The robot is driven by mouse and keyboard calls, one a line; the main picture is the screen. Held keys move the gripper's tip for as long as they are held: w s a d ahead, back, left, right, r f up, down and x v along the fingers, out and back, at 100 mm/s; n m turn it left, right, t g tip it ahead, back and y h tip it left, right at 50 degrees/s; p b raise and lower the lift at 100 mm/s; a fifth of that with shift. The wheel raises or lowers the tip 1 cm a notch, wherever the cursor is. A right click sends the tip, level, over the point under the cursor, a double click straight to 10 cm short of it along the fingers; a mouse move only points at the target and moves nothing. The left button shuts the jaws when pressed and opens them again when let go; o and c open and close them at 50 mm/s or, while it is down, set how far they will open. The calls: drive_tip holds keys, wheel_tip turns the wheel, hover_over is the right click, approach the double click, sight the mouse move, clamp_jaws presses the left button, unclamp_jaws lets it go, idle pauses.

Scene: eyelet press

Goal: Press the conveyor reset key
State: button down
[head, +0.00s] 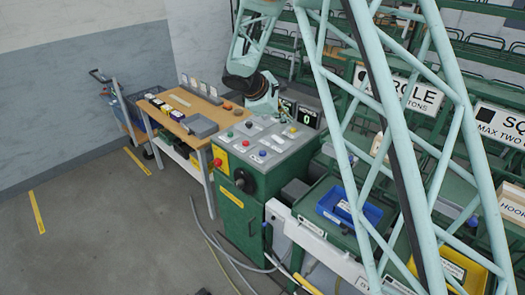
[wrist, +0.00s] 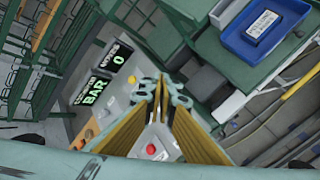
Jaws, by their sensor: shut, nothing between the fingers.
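A grey control panel (head: 268,140) on a green cabinet carries several coloured buttons, including a red one (head: 217,162), a green one (head: 249,124) and a blue one (head: 262,153). Their labels are too small to read, so I cannot tell which is the conveyor reset key.
Two dark displays (head: 298,112) stand behind the panel; one reads BAR in the wrist view (wrist: 93,92). A wooden table (head: 185,118) stands left. A blue tray (head: 348,207) lies to the right. A black round knob (head: 244,181) juts from the cabinet front.

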drive_tip(key=w+a+f+n+t+p, duration=0.1)
drive_tip(key=w+a+f+n+p, duration=0.1)
drive_tip(key=w+a+f, duration=0.4)
drive_tip(key=a+f+n, duration=0.1)
drive_tip(key=a+f, duration=0.2)
drive_tip(key=shift+a+n, duration=0.3)
drive_tip(key=shift+a, duration=0.05)
drive_tip(key=shift+f, duration=0.1)
drive_tip(key=b, duration=0.2)
hover_over(263, 153)
drive_tip(key=shift+a+f, duration=0.1)
drive_tip(key=shift+f, duration=3)
drive_tip(key=shift+f+b, duration=1)
drive_tip(key=shift+f, duration=0.1)
drive_tip(key=shift+f+b, duration=1.05)
drive_tip(key=shift+b, duration=0.35)
drive_tip(key=shift+r, duration=0.95)
